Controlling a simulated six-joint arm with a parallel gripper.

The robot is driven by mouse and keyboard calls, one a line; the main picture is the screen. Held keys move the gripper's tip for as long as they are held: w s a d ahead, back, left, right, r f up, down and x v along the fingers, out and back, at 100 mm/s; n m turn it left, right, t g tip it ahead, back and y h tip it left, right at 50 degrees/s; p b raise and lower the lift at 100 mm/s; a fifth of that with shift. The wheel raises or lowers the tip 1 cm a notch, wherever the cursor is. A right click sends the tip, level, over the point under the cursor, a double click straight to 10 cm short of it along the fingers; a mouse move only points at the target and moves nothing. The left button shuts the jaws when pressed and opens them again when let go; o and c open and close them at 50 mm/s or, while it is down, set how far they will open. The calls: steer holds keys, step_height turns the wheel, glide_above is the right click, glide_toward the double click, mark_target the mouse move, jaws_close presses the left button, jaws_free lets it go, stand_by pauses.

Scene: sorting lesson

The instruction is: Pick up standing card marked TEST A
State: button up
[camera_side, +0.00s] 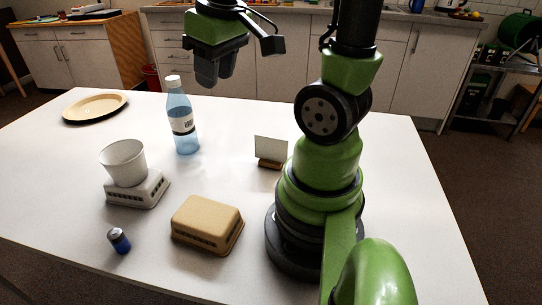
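A small white card (271,148) stands upright in a brown wooden holder (269,164) on the table, just left of my arm's base. The face toward this camera looks blank, and no TEST A marking can be read. My gripper (207,83) hangs above the table, up and to the left of the card and apart from it. Its dark fingers point down over the back part of the table. From this angle the gap between the fingers cannot be made out. Nothing can be seen held below them.
A blue bottle (184,123) stands left of the card. A white cup (123,162) sits on a pale vented box (138,189). A tan vented box (207,224), a blue cylinder (119,241) and a beige plate (95,107) are also on the white table (52,200).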

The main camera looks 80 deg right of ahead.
steer(key=s+d+f+g, duration=0.1)
steer(key=d+f+g, duration=0.1)
steer(key=d+f, duration=0.4)
steer(key=n+g+y, duration=0.1)
steer(key=n+g, duration=0.1)
steer(key=g, duration=0.1)
glide_above(271, 141)
steer(key=f, duration=0.9)
steer(key=shift+w+d+f, duration=0.1)
steer(key=shift+w+f, duration=0.05)
steer(key=shift+w, duration=0.2)
steer(key=shift+s+f, duration=0.2)
steer(key=shift+f, duration=1.2)
steer(key=shift+s+f, duration=0.15)
steer(key=shift+f, duration=1.25)
steer(key=shift+f, duration=0.25)
steer(key=shift+c, duration=0.2)
jaws_close()
